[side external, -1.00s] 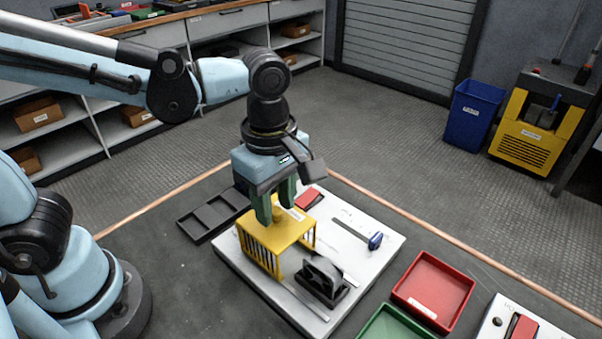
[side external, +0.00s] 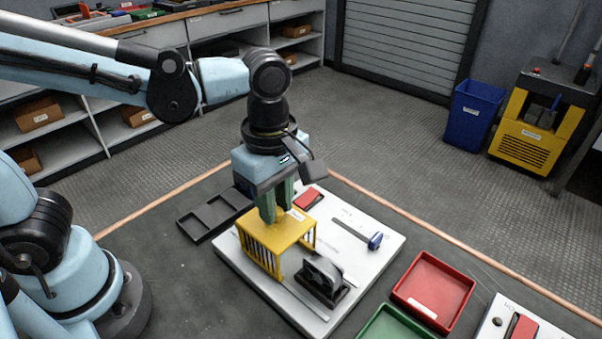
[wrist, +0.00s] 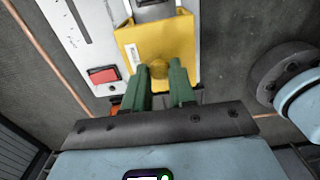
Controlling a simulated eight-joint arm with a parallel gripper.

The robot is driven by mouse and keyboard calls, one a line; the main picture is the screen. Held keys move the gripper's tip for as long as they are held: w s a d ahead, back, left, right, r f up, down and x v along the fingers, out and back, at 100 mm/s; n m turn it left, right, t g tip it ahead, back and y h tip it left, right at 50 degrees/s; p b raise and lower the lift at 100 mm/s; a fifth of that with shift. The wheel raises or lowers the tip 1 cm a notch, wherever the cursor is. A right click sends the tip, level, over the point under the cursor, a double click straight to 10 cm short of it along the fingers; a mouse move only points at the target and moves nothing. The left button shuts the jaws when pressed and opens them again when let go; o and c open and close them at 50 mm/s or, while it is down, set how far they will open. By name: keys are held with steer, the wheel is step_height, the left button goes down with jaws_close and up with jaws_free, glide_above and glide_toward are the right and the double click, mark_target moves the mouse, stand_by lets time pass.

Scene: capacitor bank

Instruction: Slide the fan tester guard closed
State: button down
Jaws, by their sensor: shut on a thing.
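The fan tester guard (side external: 268,238) is a yellow cage with slatted sides on the white tester board (side external: 376,270). It also shows in the wrist view (wrist: 140,45), with a round yellow knob (wrist: 159,69) on top. My gripper (side external: 276,213) is over the guard's top, its green fingers shut on the knob. The fingers also show in the wrist view (wrist: 165,80), one on each side of the knob. The black fan (side external: 322,280) stands on the board in front of the guard, outside it. A rail (side external: 305,300) runs along the board past the fan.
A blue-handled slider (side external: 375,241) and a red switch (side external: 309,199) are on the board. A red tray (side external: 434,291) and a green tray (side external: 395,325) lie to the right. A dark divided tray (side external: 213,213) lies behind left.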

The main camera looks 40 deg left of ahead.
steer(key=shift+d, duration=5)
steer(key=c, duration=1.1)
jaws_free()
steer(key=shift+r, duration=3.55)
